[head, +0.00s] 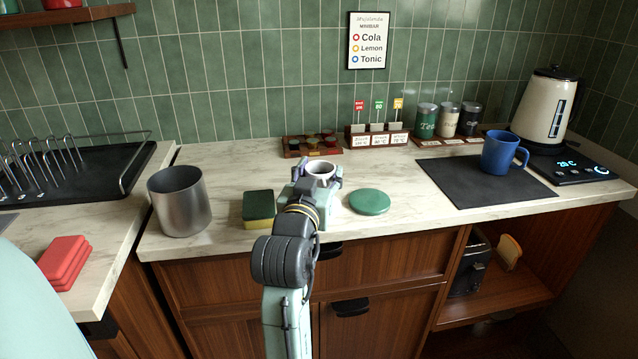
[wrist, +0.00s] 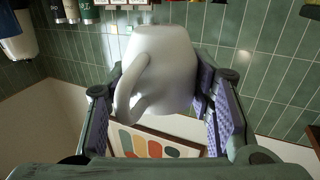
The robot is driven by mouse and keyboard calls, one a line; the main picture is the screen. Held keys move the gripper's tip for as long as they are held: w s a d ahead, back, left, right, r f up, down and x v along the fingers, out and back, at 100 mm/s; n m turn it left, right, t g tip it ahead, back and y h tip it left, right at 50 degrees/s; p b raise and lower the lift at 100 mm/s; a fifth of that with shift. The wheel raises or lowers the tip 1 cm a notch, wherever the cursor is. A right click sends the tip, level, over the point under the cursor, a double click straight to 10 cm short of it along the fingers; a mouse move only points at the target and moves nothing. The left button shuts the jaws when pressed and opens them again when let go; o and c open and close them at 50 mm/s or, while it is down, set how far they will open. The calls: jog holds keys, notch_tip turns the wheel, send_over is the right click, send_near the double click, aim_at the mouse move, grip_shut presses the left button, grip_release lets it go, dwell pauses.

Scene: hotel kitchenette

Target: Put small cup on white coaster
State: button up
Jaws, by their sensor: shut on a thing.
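The small white cup (head: 321,168) is held upright in my gripper (head: 316,185), above the front middle of the counter. The wrist view shows the cup (wrist: 165,70) between both finger pads, with its handle toward the left of the picture. A pale patch (head: 335,208) just right of my gripper may be part of the white coaster. My gripper and arm hide that area, so I cannot tell. A round green coaster (head: 369,202) lies flat to the right of it.
A green and yellow sponge (head: 258,208) and a steel canister (head: 180,202) stand to the left. A rack of capsules (head: 312,145) and small signs stand behind. A blue mug (head: 501,154) is on a dark mat (head: 450,185) at right. Counter between green coaster and mat is clear.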

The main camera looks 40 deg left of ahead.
jog(key=shift+f, duration=1.5)
jog(key=shift+f, duration=0.1)
jog(key=o, duration=1.3)
jog(key=shift+c, duration=0.2)
jog(key=shift+p, duration=0.3)
